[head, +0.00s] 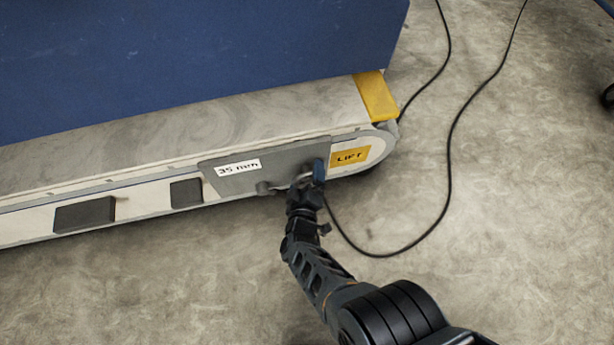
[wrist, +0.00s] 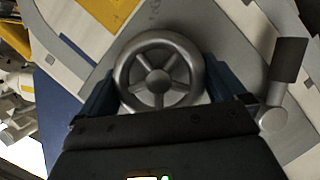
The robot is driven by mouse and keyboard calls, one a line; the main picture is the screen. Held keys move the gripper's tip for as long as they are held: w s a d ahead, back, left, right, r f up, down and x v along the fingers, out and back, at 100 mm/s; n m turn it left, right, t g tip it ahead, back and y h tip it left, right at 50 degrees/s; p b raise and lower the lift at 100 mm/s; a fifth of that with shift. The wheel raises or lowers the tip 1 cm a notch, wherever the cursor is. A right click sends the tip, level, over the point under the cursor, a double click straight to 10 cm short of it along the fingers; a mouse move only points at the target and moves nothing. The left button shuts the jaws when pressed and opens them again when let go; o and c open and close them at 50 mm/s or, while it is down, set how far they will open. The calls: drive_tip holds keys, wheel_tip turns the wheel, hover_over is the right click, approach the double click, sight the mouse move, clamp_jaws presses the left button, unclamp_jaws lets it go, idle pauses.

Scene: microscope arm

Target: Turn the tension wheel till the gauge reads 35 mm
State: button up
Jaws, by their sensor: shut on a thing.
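The tension wheel (wrist: 160,72) is a silver spoked handwheel on a grey plate (head: 282,153) at the side of the conveyor. My gripper (head: 305,178) reaches it from below in the head view and mostly hides it there. In the wrist view, my gripper's two blue fingers (wrist: 160,84) press on the left and right of the rim, shut on the wheel. I cannot make out a gauge scale or pointer in either view.
A small grey knob (head: 263,187) sits left of the wheel; a grey post with a dark flag (wrist: 290,60) shows at right in the wrist view. A yellow LIFT label (head: 350,157) is to the right.

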sight(306, 182)
drive_tip(key=o, duration=0.6)
drive_tip(key=p+v, duration=0.4)
drive_tip(key=v, duration=0.3)
drive_tip(key=shift+s+p, duration=0.35)
drive_tip(key=shift+s, duration=0.05)
drive_tip(key=shift+d, duration=0.1)
